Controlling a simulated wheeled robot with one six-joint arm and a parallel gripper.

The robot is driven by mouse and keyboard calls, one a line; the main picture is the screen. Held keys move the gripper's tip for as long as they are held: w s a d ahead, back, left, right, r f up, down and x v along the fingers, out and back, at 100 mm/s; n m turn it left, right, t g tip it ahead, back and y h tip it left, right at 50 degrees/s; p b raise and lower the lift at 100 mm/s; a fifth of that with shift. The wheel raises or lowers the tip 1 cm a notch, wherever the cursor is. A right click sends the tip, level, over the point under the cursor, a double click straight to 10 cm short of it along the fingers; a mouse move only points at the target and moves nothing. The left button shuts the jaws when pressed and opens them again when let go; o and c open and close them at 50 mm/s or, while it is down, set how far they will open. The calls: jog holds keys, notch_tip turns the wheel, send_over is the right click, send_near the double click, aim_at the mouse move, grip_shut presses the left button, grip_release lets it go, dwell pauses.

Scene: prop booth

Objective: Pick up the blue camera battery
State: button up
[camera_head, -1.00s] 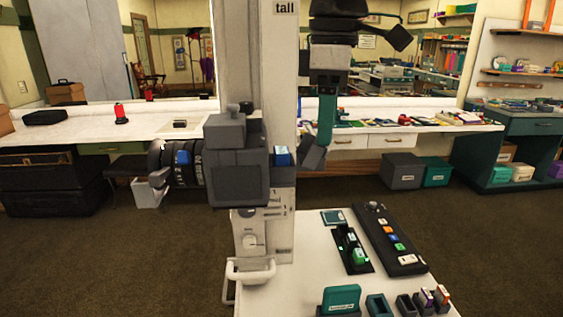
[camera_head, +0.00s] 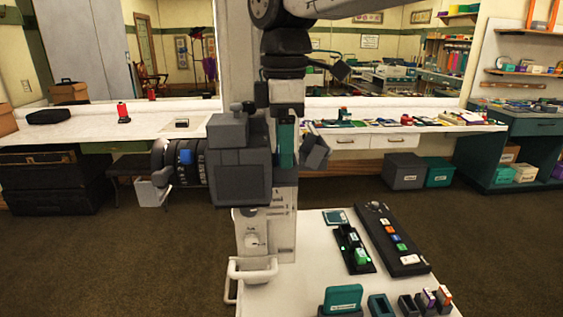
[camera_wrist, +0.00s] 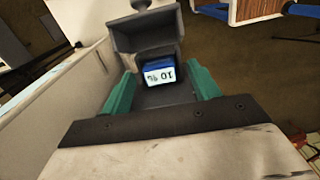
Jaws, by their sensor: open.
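The blue camera battery (camera_wrist: 160,74) shows in the wrist view with a blue top and a white label with upside-down print that looks like "10 %". It sits in a grey holder (camera_wrist: 150,33) and lies ahead between my two teal fingers, with gaps visible on both sides. My gripper (camera_wrist: 161,82) is open and empty. In the head view my gripper (camera_head: 286,160) points down at the right side of the dark grey camera (camera_head: 240,176). The battery is hidden there behind a teal finger.
A tilted grey panel (camera_head: 316,151) stands close to the right of my gripper. A white cart top (camera_head: 310,270) below carries a black charger (camera_head: 350,248), a black button panel (camera_head: 392,240) and several small blocks. A white counter (camera_head: 80,130) runs behind.

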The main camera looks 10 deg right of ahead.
jog(key=shift+c, duration=0.3)
jog(key=c, duration=1)
jog(key=shift+c, duration=0.2)
